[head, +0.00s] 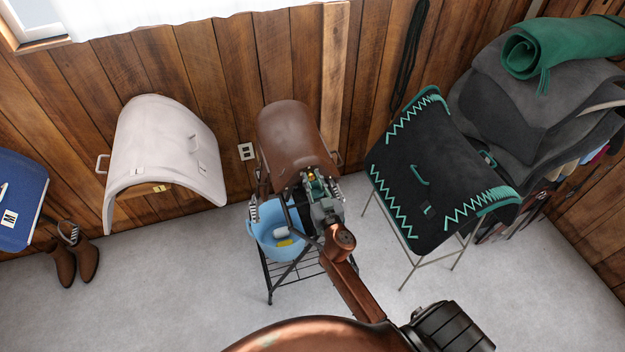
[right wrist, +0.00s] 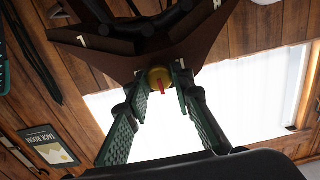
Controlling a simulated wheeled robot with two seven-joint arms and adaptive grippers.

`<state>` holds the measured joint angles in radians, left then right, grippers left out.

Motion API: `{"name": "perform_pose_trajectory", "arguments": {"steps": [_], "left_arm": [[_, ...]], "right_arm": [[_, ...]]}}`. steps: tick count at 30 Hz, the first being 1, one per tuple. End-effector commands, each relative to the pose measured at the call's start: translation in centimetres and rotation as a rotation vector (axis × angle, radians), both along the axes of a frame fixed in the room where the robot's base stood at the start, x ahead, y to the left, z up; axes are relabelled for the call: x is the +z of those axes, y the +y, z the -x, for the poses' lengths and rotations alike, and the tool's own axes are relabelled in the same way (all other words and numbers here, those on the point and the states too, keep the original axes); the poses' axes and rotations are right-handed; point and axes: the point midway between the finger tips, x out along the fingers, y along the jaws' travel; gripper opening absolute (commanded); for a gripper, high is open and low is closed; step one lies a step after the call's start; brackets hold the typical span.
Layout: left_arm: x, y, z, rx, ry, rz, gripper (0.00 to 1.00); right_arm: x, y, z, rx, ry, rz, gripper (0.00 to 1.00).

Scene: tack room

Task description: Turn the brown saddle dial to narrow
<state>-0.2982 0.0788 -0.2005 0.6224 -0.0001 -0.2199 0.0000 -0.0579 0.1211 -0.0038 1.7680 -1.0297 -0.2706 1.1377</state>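The brown saddle (head: 287,128) sits on a black wire stand in the middle of the head view. In the right wrist view its dial (right wrist: 159,77) is a small yellow-gold knob with a red pointer, which points toward the bottom of the picture. My right gripper (head: 313,182) is at the saddle's front end. It also shows in the right wrist view (right wrist: 162,82), with its two green fingers on either side of the dial. The fingertips lie very close to the knob; I cannot tell whether they touch it. My left gripper is not in view.
A blue bucket (head: 262,238) stands on the rack below the saddle. A pale saddle (head: 160,140) is to the left, a black and teal saddle (head: 425,175) to the right. Brown boots (head: 78,262) stand on the grey floor. The plank wall is behind.

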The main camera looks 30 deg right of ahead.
Motion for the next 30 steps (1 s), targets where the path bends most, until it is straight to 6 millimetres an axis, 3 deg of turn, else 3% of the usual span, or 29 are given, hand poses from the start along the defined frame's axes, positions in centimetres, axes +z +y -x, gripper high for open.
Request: {"name": "perform_pose_trajectory", "arguments": {"steps": [9,20,30], "left_arm": [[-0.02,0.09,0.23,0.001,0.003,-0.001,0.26],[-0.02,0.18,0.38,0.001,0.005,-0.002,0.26],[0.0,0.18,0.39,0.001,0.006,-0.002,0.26]], "right_arm": [[-0.01,0.01,0.02,0.0,0.0,0.0,0.0],[-0.03,0.06,0.02,0.0,0.012,0.047,0.0],[-0.05,0.14,0.0,0.0,0.068,0.28,0.0]]}}
